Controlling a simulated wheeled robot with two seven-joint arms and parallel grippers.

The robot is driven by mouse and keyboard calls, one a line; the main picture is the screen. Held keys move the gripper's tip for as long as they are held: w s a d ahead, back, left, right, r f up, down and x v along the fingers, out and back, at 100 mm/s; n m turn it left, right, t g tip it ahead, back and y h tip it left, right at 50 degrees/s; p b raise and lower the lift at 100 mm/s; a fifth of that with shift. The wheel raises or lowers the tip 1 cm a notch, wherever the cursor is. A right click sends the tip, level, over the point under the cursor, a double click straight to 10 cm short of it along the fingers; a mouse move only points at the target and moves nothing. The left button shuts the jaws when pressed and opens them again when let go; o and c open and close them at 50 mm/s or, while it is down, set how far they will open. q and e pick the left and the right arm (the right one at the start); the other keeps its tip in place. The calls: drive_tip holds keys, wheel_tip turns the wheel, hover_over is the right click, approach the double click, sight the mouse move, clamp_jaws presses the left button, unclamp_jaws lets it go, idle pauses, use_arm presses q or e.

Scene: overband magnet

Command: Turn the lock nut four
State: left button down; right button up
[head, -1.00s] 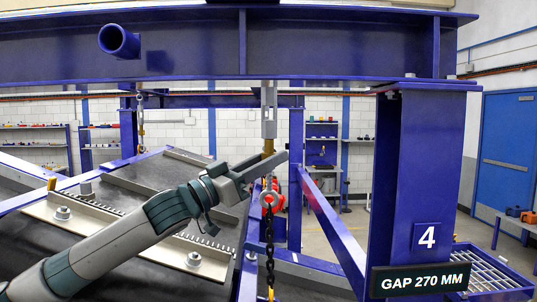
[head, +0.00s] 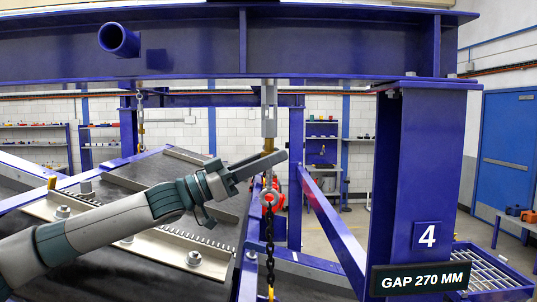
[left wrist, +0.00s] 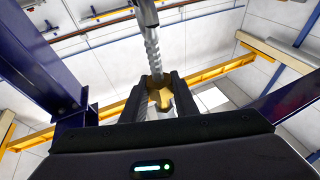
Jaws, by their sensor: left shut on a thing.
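The brass-coloured lock nut (head: 268,146) sits on the hanging rod below the blue beam, near the post marked 4. It also shows in the left wrist view (left wrist: 160,97), between the two dark fingers. My left gripper (head: 272,160) comes in from the left and is shut on this nut. The fingers hide part of the nut. A threaded rod (left wrist: 153,52) rises from it in the left wrist view. My right gripper is not in view.
A blue beam (head: 330,40) spans overhead, and the blue post (head: 410,170) stands right of the nut. A sign (head: 421,280) reads GAP 270 MM. The dark sloping magnet body (head: 110,272) with bolted strips lies below my left arm.

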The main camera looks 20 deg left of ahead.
use_arm(q)
drive_tip(key=shift+m+g+h, duration=0.3)
drive_tip(key=shift+g, duration=0.2)
drive_tip(key=shift+m+g+h, duration=0.9)
drive_tip(key=shift+m+g, duration=0.2)
drive_tip(key=shift+g, duration=1.2)
drive_tip(key=shift+m+g+h, duration=0.3)
drive_tip(key=shift+m+g, duration=0.2)
drive_tip(key=shift+g, duration=0.1)
drive_tip(key=c, duration=1.3)
unclamp_jaws()
drive_tip(key=shift+w, duration=0.1)
drive_tip(key=shift+c, duration=0.2)
drive_tip(key=shift+a, duration=0.1)
drive_tip(key=shift+a, duration=0.1)
drive_tip(key=s+a, duration=0.2)
drive_tip(key=a, duration=0.5)
drive_tip(key=shift+a, duration=0.25)
